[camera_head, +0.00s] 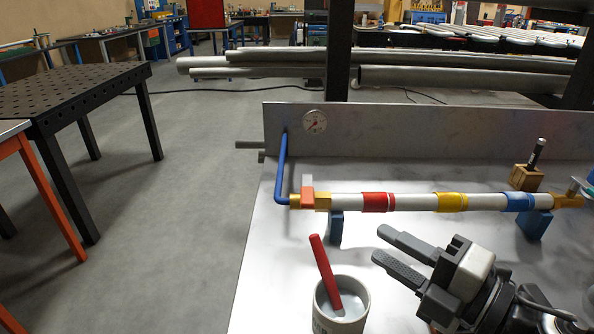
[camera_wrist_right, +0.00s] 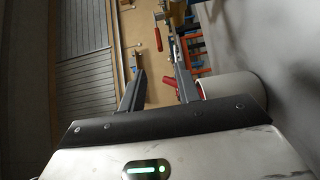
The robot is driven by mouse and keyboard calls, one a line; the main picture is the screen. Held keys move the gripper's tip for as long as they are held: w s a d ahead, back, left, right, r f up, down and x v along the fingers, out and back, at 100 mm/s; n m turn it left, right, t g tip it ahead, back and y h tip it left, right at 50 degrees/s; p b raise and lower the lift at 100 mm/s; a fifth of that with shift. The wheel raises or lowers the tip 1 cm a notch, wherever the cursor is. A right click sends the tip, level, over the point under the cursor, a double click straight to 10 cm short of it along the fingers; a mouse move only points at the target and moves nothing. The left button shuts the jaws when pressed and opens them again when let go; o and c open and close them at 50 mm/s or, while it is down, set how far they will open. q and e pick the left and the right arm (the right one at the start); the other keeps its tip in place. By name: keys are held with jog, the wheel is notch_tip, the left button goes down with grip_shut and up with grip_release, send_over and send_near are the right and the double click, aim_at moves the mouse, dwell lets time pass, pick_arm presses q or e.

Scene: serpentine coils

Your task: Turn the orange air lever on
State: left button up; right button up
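The orange air lever (camera_head: 307,194) sits on a brass valve fitting (camera_head: 323,201) at the left end of a pipe (camera_head: 408,202) in the head view. The blue air hose (camera_head: 281,170) joins the fitting from the left. My right gripper (camera_head: 381,244) is to the right of the lever and nearer to me, apart from it, with its fingers pointing left. Its two fingers are spread with nothing between them; the right wrist view also shows this gap (camera_wrist_right: 160,78). My left gripper is not in view.
A white cup (camera_head: 341,307) with a red-handled tool (camera_head: 324,264) stands left of my right gripper, in front of the lever. Blue supports (camera_head: 336,228) hold the pipe. A pressure gauge (camera_head: 314,121) is on the back panel (camera_head: 430,132). A wooden block (camera_head: 525,178) stands behind the pipe.

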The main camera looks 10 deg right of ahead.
aim_at(308, 195)
jog(key=p+x, duration=0.3)
jog(key=x, duration=1.2)
jog(key=shift+r+p, duration=0.2)
jog(key=shift+p, duration=0.1)
jog(key=shift+w+a+f, duration=0.1)
jog(key=shift+w+a, duration=0.15)
jog(key=shift+w, duration=0.15)
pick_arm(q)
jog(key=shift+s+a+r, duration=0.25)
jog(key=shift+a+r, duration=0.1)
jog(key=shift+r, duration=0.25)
pick_arm(e)
grip_shut()
